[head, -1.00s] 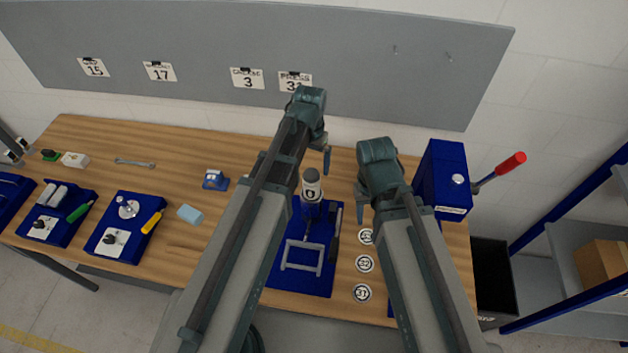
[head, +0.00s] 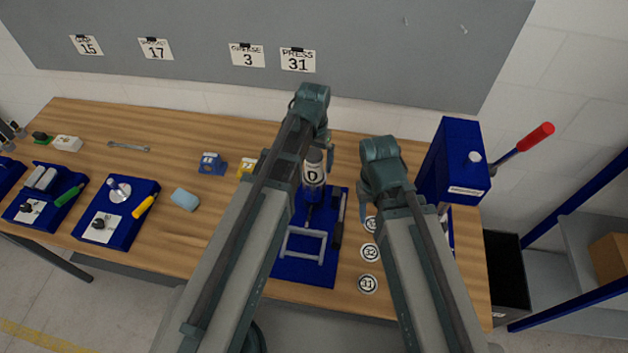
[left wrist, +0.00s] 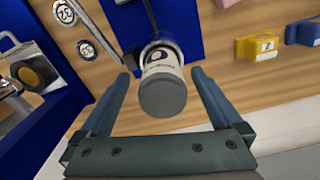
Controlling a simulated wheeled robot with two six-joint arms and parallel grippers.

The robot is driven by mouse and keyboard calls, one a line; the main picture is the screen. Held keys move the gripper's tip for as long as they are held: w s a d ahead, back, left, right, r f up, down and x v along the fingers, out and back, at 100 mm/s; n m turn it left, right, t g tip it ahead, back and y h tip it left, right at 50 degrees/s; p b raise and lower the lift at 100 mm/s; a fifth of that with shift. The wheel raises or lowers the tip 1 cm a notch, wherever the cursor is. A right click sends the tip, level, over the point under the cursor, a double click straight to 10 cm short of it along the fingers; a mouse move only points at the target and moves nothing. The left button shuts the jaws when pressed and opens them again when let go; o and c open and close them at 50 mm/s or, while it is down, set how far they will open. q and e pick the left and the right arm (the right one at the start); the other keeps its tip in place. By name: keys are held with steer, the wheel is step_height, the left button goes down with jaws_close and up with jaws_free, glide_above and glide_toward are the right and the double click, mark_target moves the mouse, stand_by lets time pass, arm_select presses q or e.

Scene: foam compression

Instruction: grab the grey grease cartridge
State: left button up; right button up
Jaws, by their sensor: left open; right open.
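The grease cartridge (head: 314,172), with a grey end and a white label with a dark mark, stands on a blue board (head: 303,268) in the head view. In the left wrist view the cartridge (left wrist: 163,82) lies between the two spread fingers of my left gripper (left wrist: 160,85), grey end towards the camera. No finger clearly touches it. My left gripper (head: 328,148) is open beside the cartridge in the head view; its arm hides part of it. My right gripper (head: 375,206) hangs to the right of the board, its fingers partly hidden by its own arm.
A blue press (head: 455,165) with a red-handled lever (head: 522,146) stands at the right. Numbered discs (head: 369,252) lie right of the board. A blue block (head: 211,164) and a yellow one (head: 247,167) stand to the left.

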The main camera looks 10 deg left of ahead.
arm_select(q)
steer(key=shift+f, duration=0.1)
step_height(320, 180, down, 5)
steer(key=b, duration=0.5)
steer(key=shift+w+a+f, duration=0.1)
steer(key=shift+w+f, duration=0.05)
steer(key=c, duration=1.5)
